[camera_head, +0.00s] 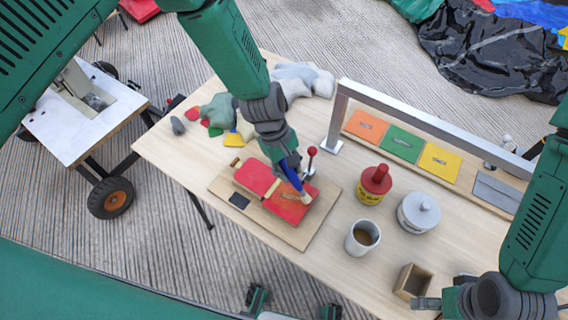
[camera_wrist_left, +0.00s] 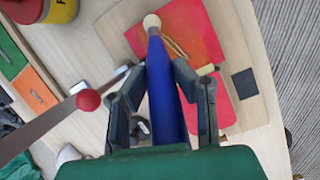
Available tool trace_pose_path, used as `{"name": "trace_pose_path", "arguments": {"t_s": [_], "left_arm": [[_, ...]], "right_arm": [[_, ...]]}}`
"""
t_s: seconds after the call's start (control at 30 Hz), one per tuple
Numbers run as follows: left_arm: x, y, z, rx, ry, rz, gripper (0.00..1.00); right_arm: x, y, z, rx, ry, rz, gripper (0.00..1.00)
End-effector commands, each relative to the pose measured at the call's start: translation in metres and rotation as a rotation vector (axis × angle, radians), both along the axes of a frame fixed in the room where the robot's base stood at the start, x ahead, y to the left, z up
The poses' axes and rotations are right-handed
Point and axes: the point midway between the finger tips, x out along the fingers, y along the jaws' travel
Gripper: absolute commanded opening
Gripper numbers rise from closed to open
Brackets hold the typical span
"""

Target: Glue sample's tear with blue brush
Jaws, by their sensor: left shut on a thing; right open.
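My left gripper (camera_head: 285,168) is shut on the blue brush (camera_head: 292,179), whose blue handle also fills the middle of the left wrist view (camera_wrist_left: 168,105). The brush points down and its pale tip (camera_wrist_left: 152,21) is over the red sample (camera_head: 256,177). I cannot tell whether the tip touches it. The red sample (camera_wrist_left: 199,28) lies on a wooden board (camera_head: 231,200), with an orange-brown marking across its middle; the tear itself is not clear. My right gripper (camera_head: 428,303) is open and empty at the lower right, beside a small wooden box.
A red-lidded yellow glue can (camera_head: 375,184), a lidded white pot (camera_head: 418,212), a mug (camera_head: 362,237) and the wooden box (camera_head: 413,282) stand right of the board. A red-knobbed lever (camera_head: 311,152) rises beside it. A metal rail (camera_head: 430,122) runs along the back; scraps (camera_head: 219,112) lie left.

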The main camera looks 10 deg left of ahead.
Motion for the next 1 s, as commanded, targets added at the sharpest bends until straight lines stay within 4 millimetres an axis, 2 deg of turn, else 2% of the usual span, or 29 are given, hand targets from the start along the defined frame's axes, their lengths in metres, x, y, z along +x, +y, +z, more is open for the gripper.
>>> {"name": "trace_pose_path", "arguments": {"t_s": [0.37,0.67,0.9,1.0], "left_arm": [[0.0,0.0,0.006,-0.001,0.0,0.001,0.0],[0.0,0.0,0.036,0.0,0.0,0.001,0.0],[0.0,0.0,0.058,0.0,0.0,0.001,0.0],[0.0,0.0,0.061,0.0,0.0,0.001,0.0]], "right_arm": [[0.0,0.0,0.005,0.0,0.0,0.0,0.75],[0.0,0.0,0.029,0.0,0.0,0.0,0.75],[0.0,0.0,0.039,0.0,0.0,0.0,0.75],[0.0,0.0,0.04,0.0,0.0,0.0,0.75]]}}
